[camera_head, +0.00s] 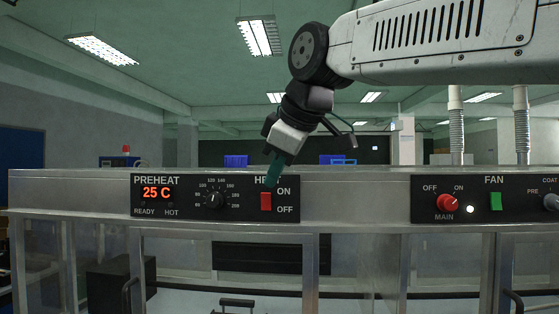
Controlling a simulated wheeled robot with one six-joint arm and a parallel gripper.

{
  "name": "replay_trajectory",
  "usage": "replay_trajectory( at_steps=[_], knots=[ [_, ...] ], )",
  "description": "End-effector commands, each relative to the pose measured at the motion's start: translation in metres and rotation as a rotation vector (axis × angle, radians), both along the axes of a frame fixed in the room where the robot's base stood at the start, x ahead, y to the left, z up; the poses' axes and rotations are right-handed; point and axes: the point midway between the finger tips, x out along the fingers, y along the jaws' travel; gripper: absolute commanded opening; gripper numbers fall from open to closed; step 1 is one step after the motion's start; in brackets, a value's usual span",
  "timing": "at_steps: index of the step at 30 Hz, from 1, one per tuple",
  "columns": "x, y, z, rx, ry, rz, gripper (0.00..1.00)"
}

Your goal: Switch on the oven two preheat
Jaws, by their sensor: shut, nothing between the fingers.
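A black PREHEAT panel (174,206) is set in the metal front of the machine. Its display (157,193) reads 25 C in orange-red, with READY and HOT labels below. A round black dial (214,199) sits in the panel's middle. My gripper (273,180) points down with shut, empty teal fingers, just above the rocker's upper end. It hides part of a label starting "HE". Whether it touches the switch is unclear. No oven number shows.
Door handles (131,296) stick out below.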

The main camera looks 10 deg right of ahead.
Motion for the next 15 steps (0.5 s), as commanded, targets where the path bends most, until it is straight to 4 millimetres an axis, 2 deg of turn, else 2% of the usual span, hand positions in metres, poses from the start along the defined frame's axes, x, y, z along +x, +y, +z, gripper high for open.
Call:
replay_trajectory(
  at_steps=[1, 7, 10, 15],
  knots=[
    [0.007, 0.003, -0.011, -0.001, 0.005, 0.000, 0.00],
    [0.032, 0.011, -0.043, -0.001, 0.004, 0.000, 0.00],
    [0.048, 0.004, -0.039, 0.000, 0.001, -0.004, 0.00],
    [0.064, -0.001, -0.036, 0.000, 0.001, -0.002, 0.00]
  ],
)
